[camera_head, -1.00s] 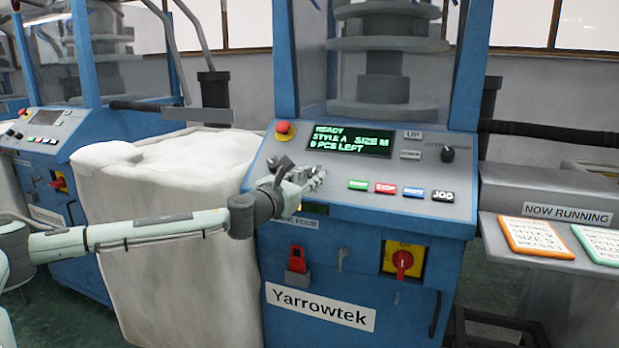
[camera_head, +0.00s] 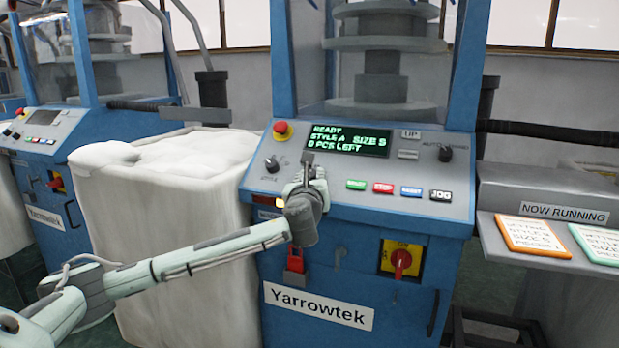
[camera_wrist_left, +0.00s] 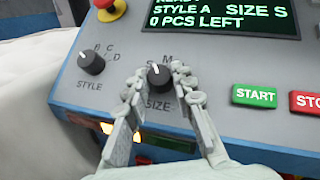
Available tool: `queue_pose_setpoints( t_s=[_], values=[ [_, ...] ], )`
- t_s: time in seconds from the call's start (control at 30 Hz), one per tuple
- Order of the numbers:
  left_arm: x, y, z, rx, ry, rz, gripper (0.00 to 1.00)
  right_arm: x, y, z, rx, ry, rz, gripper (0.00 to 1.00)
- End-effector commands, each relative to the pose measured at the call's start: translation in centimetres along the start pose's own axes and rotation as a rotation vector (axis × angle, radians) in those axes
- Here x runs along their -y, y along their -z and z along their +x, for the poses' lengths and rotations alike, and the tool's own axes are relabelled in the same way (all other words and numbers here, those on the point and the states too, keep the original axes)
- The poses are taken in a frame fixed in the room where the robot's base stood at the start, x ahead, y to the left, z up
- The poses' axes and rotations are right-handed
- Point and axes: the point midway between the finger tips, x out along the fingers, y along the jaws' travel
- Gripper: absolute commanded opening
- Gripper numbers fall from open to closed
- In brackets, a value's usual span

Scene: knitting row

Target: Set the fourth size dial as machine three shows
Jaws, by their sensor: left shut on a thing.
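The fourth machine's sloped panel holds the size dial (camera_wrist_left: 159,75), a small black knob with a white mark pointing up and left, toward the S. My left gripper (camera_head: 307,163) is shut around this dial, one finger on each side, as the left wrist view shows. The gripper hides the dial in the head view. The display (camera_head: 348,140) reads READY, STYLE A, SIZE S and 0 PCS LEFT. The style dial (camera_wrist_left: 91,62) stands to the left, apart from the fingers. My right gripper is not in view.
A red emergency knob (camera_head: 282,130) is at the panel's upper left. START (camera_head: 356,185), STOP (camera_head: 383,188) and other buttons lie right of the gripper. An amber lamp (camera_wrist_left: 107,128) glows below. An orange card (camera_head: 533,237) lies on the right shelf, its text blurred.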

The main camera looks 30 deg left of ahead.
Motion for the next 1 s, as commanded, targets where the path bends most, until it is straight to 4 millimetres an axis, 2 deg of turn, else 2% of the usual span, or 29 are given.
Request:
queue_pose_setpoints(
  t_s=[0.4,0.97,1.0],
  values=[
    [0.36,-0.03,0.03,-0.008,-0.159,-0.125,0.00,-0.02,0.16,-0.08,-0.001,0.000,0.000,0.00],
    [0.29,-0.08,0.08,-0.007,-0.184,-0.142,0.00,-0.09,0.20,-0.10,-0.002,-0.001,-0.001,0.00],
    [0.29,-0.09,0.08,-0.007,-0.184,-0.142,0.28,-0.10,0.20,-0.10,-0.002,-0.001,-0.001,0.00]
  ],
)
